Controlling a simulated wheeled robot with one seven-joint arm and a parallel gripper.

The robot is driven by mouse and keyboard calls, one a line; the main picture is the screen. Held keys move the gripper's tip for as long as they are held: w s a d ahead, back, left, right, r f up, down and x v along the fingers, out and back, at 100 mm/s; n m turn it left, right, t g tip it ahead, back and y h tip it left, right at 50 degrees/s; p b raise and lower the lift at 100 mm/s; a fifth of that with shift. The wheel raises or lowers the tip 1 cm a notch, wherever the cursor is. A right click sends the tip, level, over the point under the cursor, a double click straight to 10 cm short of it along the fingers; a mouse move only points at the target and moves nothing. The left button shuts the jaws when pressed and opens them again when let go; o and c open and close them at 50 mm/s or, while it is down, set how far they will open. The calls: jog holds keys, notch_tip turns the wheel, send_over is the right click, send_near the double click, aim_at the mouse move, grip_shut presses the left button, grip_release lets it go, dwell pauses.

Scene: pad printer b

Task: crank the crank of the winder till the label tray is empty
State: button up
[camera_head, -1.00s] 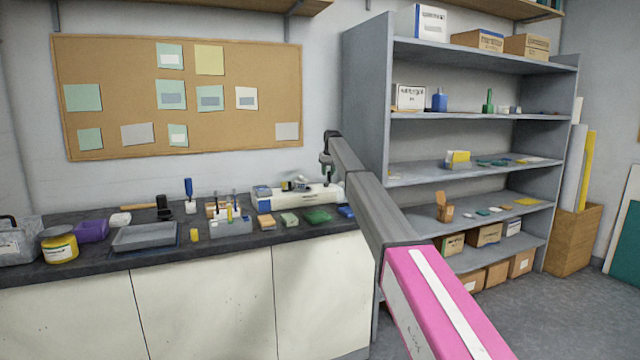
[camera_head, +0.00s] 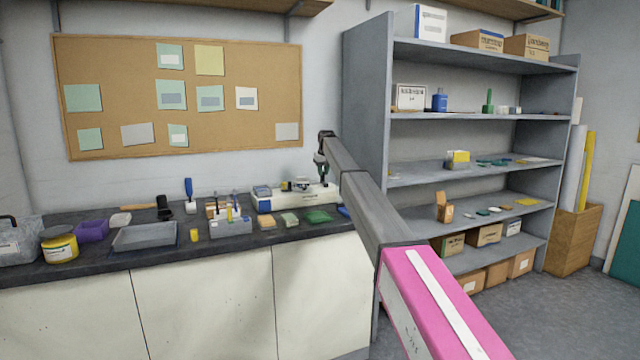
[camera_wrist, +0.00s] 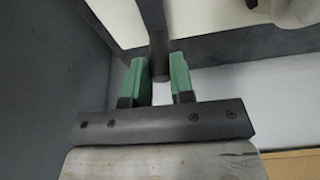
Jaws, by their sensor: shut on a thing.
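The white winder (camera_head: 290,203) stands on the dark counter against the wall, with small blue and dark parts on top. My gripper (camera_head: 322,178) hangs over its right end. In the wrist view the green fingers of my gripper (camera_wrist: 159,82) are shut on a dark upright rod, the crank (camera_wrist: 155,40). The crank's lower parts are hidden or too small in the head view. I cannot tell which part is the label tray, or whether labels lie in it.
In front of the winder lie an orange block (camera_head: 267,222), a pale green block (camera_head: 290,219) and a green pad (camera_head: 318,215). A grey tray (camera_head: 145,247), a yellow jar (camera_head: 60,247) and a purple bin (camera_head: 92,231) stand left. Grey shelving (camera_head: 365,110) rises close right of my arm.

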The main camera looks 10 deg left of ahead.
jog(key=shift+s+a+f, duration=0.1)
jog(key=shift+s+a, duration=0.25)
jog(key=shift+a, duration=0.3)
jog(key=shift+s+a, duration=0.35)
jog(key=shift+s, duration=0.5)
jog(key=o, duration=0.5)
jog(key=shift+v, duration=2.5)
